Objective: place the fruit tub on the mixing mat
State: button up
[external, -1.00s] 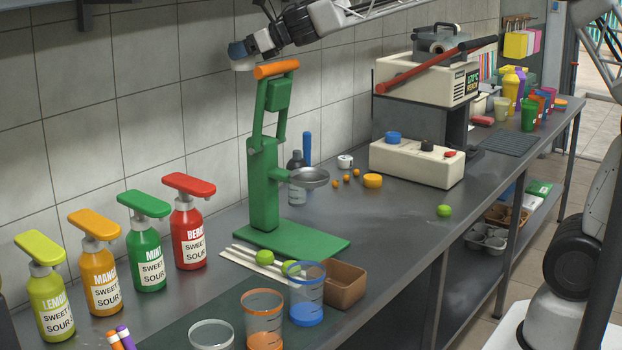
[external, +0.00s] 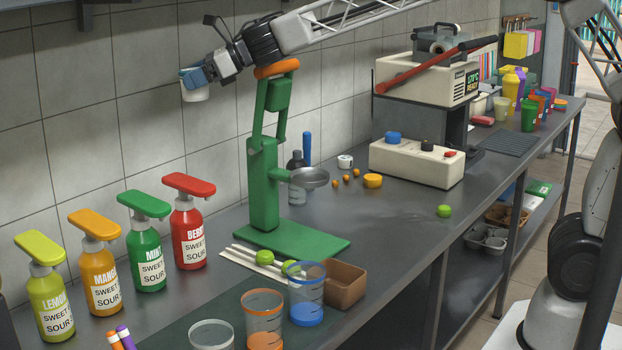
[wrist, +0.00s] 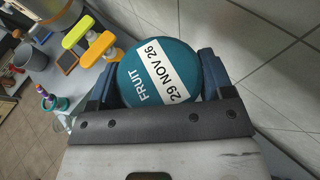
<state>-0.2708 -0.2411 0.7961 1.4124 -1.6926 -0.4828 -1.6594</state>
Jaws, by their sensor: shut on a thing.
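The fruit tub (wrist: 158,72) has a round teal lid with a white label reading FRUIT, 29 NOV 26, and fills the middle of the wrist view. My gripper (wrist: 160,85) is shut on it, a blue finger on each side. In the external view my gripper (external: 192,78) holds the tub's white body (external: 195,94) high in front of the tiled wall, above and left of the green press. The mixing mat (external: 180,335) is the dark green sheet at the counter's front left, partly cut off by the frame edge.
Clear cups with orange (external: 264,318) and blue (external: 307,293) rims and a brown box (external: 345,287) stand at the mat's right. Several sauce bottles (external: 188,222) line the wall. The tall green press (external: 264,185) rises beside my arm.

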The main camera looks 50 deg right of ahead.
jog(key=s+a+f+n+g+y, duration=0.1)
jog(key=s+a+f+n+g, duration=0.1)
jog(key=s+a+f, duration=0.4)
jog(key=s+a+f+n+g+y, duration=0.1)
jog(key=s+a+f+n+g, duration=0.2)
jog(key=a, duration=0.5)
jog(key=s+a+f+n+g+y, duration=0.1)
jog(key=s+a+f, duration=0.45)
jog(key=a, duration=0.25)
jog(key=s+a+f+n+g, duration=0.1)
jog(key=s+a+f, duration=0.1)
jog(key=s+f, duration=0.3)
jog(key=s+a+f+n+g+y, duration=0.1)
jog(key=s+f+g, duration=0.1)
jog(key=s+f, duration=0.3)
notch_tip(320, 180, down, 5)
jog(key=shift+a+r+n, duration=0.1)
jog(key=shift+a+n, duration=0.3)
jog(key=shift+f, duration=3.1)
jog(key=shift+f, duration=1.85)
jog(key=shift+f, duration=0.1)
